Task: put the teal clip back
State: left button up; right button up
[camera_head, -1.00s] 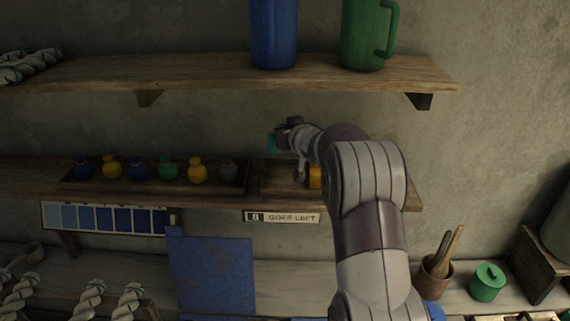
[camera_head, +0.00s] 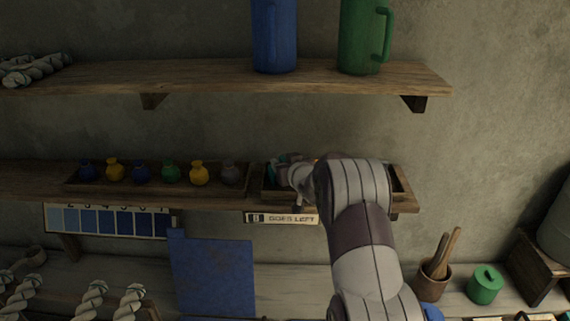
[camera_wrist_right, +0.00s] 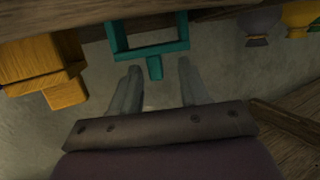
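The teal clip (camera_wrist_right: 119,38) is a square-cornered frame with a short stem, at the top middle of the right wrist view. Its upper part meets a dark wooden edge (camera_wrist_right: 215,12). In the head view a bit of teal clip (camera_head: 271,172) shows at the left end of the right-hand shelf tray (camera_head: 399,181). My right gripper (camera_wrist_right: 158,84) has its fingers apart, with the clip's stem between their tips and a gap on each side. In the head view my right gripper (camera_head: 284,169) is at that tray, and my arm hides most of it. My left gripper is out of view.
Yellow blocks (camera_wrist_right: 40,62) lie left of the clip in the wrist view. A tray of several small vases (camera_head: 141,174) stands left on the same shelf. A sign (camera_head: 283,218) reading "GOES LEFT" hangs below. The upper shelf (camera_head: 210,77) holds blue and green jugs.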

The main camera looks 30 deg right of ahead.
jog(key=shift+d+f, duration=0.1)
jog(key=shift+s, duration=0.1)
jog(key=b+v, duration=0.4)
jog(key=v, duration=0.7)
jog(key=s+a+f+g, duration=0.6)
jog(key=s+a+f, duration=0.1)
jog(key=a+f, duration=0.3)
jog(key=s+a+f+n+g+y, duration=0.1)
jog(key=s+a+f+g, duration=0.3)
jog(key=s, duration=0.5)
jog(key=s+a+f+n+g+y, duration=0.1)
jog(key=s+a+f+g, duration=0.2)
jog(key=s+a, duration=0.5)
notch_tip(320, 180, down, 6)
jog(key=d+b, duration=0.1)
jog(key=b, duration=0.4)
jog(key=shift+s+d, duration=0.15)
jog(key=shift+d, duration=0.1)
